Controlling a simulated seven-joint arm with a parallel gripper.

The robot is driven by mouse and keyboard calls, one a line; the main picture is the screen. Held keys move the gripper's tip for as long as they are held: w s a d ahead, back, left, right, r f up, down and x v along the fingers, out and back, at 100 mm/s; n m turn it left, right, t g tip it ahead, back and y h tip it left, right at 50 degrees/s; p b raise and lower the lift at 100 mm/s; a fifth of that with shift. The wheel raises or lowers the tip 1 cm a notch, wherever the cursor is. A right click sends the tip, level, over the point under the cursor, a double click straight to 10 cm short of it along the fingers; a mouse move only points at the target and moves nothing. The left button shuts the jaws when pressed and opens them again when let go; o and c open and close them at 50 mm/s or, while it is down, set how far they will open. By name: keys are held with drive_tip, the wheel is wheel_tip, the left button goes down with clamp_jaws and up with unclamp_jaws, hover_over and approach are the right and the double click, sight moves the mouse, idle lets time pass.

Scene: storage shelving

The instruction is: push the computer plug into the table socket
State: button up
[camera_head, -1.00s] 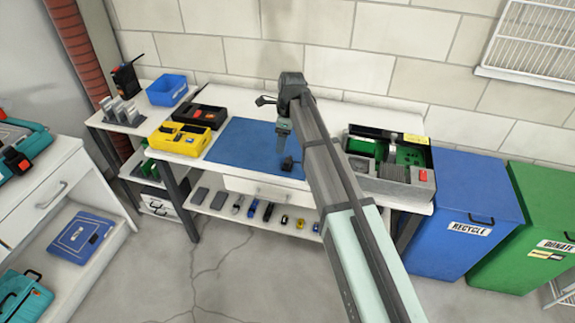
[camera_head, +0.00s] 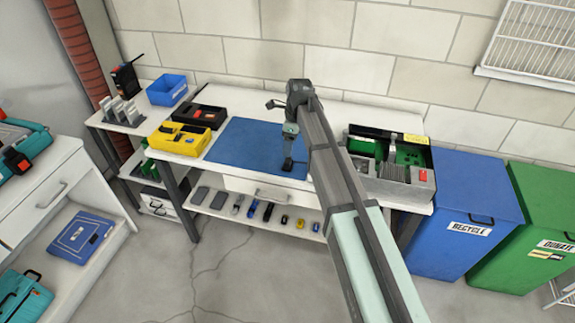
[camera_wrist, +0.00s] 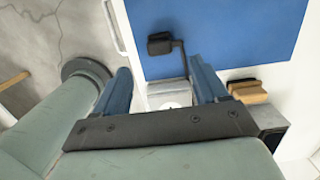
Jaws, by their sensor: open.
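The black computer plug (camera_head: 288,164) sits on the blue mat near the front edge of the table. In the wrist view the plug (camera_wrist: 160,43) is a dark block with a thin dark piece running down from its right side. My gripper (camera_head: 290,138) is over the mat, just above the plug in the head view. In the wrist view its two blue fingers (camera_wrist: 159,66) are spread apart, with the plug just beyond their tips and nothing clearly held. Whether a finger touches the plug I cannot tell. I cannot make out the table socket in either view.
A yellow box (camera_head: 180,139) and a black case (camera_head: 200,117) stand left of the mat (camera_head: 235,148). A drawer (camera_head: 262,190) is under the table front. The mat's left part is clear.

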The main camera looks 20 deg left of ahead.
sight(288, 160)
drive_tip(key=shift+a+f, duration=0.15)
drive_tip(key=shift+f, duration=0.85)
drive_tip(key=shift+a+f, duration=0.1)
drive_tip(key=shift+f, duration=0.85)
drive_tip(key=shift+a+f, duration=0.15)
drive_tip(key=shift+f, duration=1.15)
drive_tip(key=shift+a+f, duration=0.15)
drive_tip(key=shift+f, duration=1.15)
drive_tip(key=shift+c, duration=0.3)
drive_tip(key=c, duration=0.9)
